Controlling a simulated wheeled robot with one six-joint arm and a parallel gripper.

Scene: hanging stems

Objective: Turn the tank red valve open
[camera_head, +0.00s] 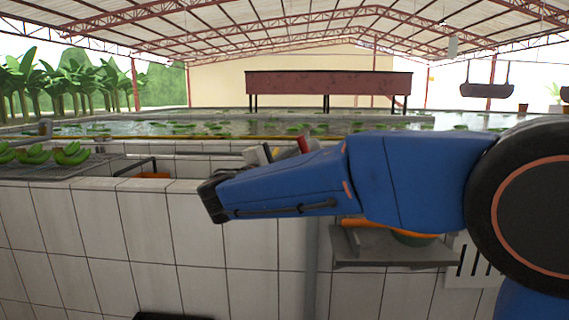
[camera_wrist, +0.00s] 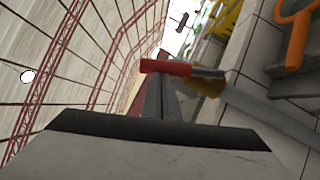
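The red valve handle (camera_wrist: 164,67) is a short red lever on a grey and brass fitting in the wrist view. The fitting joins a grey pipe (camera_wrist: 262,108) running along the tiled wall. A small red piece, likely the handle (camera_head: 306,144), shows above my blue arm in the head view. My gripper (camera_wrist: 164,84) has its two dark fingers together, with their tips just below the handle in the picture. I see nothing between them, and cannot tell whether they touch the handle. My arm hides most of the valve in the head view. The tank (camera_head: 100,222) has white tiled walls.
Water with lily pads (camera_head: 210,128) lies behind the tank wall. Green bananas (camera_head: 35,154) rest on a rack at the left. A grey shelf (camera_head: 385,254) under my arm holds an orange-handled tool, whose orange loop (camera_wrist: 298,38) shows in the wrist view.

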